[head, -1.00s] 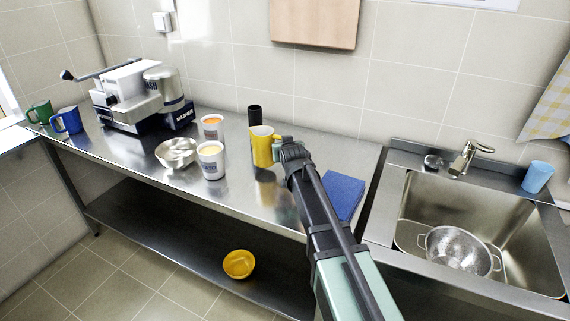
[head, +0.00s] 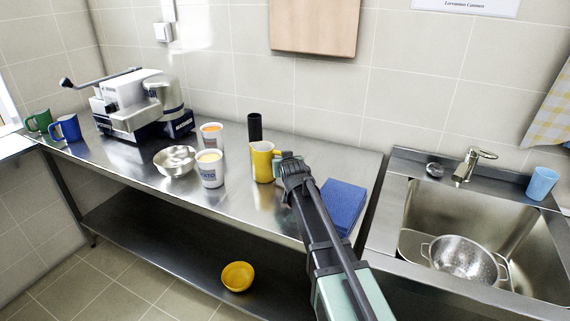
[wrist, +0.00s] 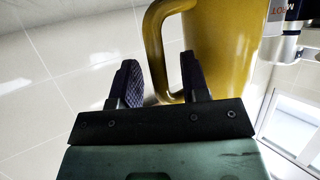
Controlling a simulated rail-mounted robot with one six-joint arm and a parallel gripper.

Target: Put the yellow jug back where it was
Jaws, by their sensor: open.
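The yellow jug (head: 262,164) is upright at the middle of the steel table (head: 235,205) and appears to stand on it. Its handle is on my gripper's side. My gripper (head: 287,160) is at the jug's right. In the wrist view the jug (wrist: 222,45) fills the upper middle, and its handle (wrist: 153,45) comes down between the two fingers of my gripper (wrist: 158,82). The fingers are apart, one on each side of the handle. The jug's base is out of the wrist view.
A black cylinder (head: 254,126) stands just behind the jug. White cups (head: 210,172) (head: 211,138) and a metal bowl (head: 170,164) are to its left. A blue book-like block (head: 342,206) lies right of my arm. The sink (head: 532,235) holds a colander (head: 463,259).

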